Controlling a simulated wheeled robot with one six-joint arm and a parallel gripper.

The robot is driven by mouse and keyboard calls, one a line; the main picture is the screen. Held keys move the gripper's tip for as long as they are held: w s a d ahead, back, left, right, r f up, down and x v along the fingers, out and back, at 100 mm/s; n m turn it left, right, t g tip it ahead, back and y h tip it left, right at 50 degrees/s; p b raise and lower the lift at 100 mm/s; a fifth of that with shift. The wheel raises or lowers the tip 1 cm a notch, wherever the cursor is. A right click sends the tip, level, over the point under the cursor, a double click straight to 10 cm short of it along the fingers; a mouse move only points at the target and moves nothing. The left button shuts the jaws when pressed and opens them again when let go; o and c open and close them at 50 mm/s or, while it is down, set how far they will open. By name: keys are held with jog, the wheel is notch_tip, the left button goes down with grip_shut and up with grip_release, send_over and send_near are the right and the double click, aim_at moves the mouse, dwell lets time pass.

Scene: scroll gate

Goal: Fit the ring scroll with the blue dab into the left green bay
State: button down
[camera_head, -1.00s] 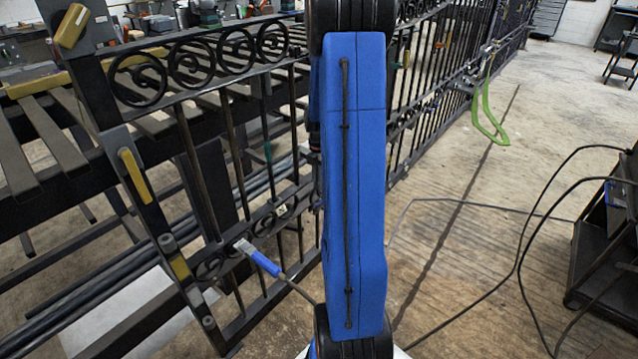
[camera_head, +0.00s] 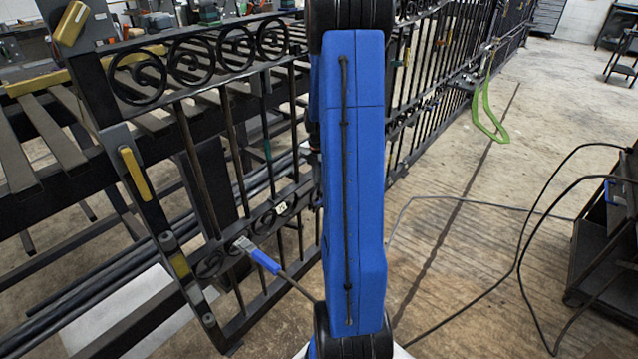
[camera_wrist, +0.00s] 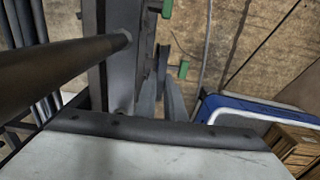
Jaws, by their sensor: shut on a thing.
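My gripper (camera_wrist: 161,84) shows in the wrist view as two grey fingers beyond the pale plate. They are shut on a dark, narrow piece (camera_wrist: 162,62), seen nearly edge-on beside a gate bar. It may be the ring scroll, but its shape and any blue dab cannot be made out. Green marks show on the gate near it, one higher up (camera_wrist: 166,8) and one just right of the fingers (camera_wrist: 183,69). I cannot tell which bay they belong to. In the head view my blue arm link hides the gripper and the held piece.
The black gate (camera_head: 235,140) has a top row of ring scrolls (camera_head: 191,60) and runs back to the right. A blue-handled brush (camera_head: 258,256) lies at its lower rail. A dark cart (camera_head: 605,240) and cables stand right on open floor.

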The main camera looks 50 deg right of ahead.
jog(key=shift+f, duration=0.4)
dwell(0.5)
jog(key=c, duration=1.8)
grip_release()
jog(key=shift+o, duration=0.2)
jog(key=shift+r, duration=3.75)
jog(key=shift+s, duration=0.1)
